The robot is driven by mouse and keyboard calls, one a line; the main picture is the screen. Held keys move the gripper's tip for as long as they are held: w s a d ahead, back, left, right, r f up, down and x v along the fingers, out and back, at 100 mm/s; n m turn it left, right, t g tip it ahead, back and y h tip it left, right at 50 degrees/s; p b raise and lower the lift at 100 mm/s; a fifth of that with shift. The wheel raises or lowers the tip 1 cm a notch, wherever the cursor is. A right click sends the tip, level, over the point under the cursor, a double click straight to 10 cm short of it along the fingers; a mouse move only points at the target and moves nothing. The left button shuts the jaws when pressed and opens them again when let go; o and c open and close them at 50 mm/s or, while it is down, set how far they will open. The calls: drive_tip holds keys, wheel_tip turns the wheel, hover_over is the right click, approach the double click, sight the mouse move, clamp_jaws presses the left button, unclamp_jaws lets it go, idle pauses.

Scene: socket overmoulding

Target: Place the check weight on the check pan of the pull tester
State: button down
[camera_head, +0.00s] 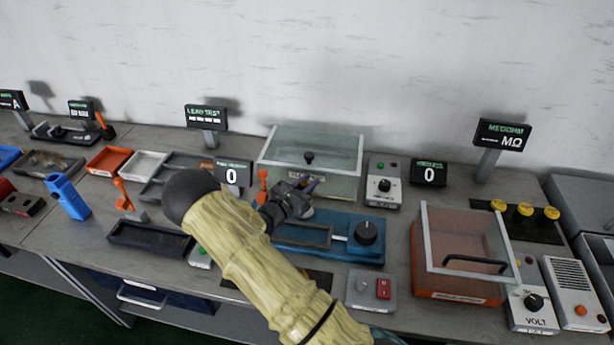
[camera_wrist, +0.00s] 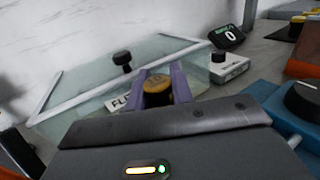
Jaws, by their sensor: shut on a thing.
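My gripper (camera_head: 312,185) is shut on the check weight, a dark yellow disc-like piece (camera_wrist: 158,88) between the two purple fingers in the wrist view. The weight is not clearly visible in the head view. My gripper is above the back edge of a blue bench device (camera_head: 290,246) with a black knob, which looks like the pull tester. A pale rounded part (camera_head: 307,212) shows just below the gripper; I cannot tell whether it is the check pan.
A clear lidded box (camera_head: 336,182) stands close behind my gripper; its lid and black knob (camera_wrist: 122,58) fill the wrist view's left. A grey control box (camera_head: 383,186) stands right of it. An orange clear-walled box (camera_head: 450,281) is at right. A black tray (camera_head: 150,238) is at left.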

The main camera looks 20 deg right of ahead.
drive_tip(key=shift+f, duration=0.3)
drive_tip(key=shift+f, duration=1.85)
drive_tip(key=shift+d+f, duration=0.1)
drive_tip(key=c, duration=1.2)
unclamp_jaws()
drive_tip(key=shift+f, duration=0.1)
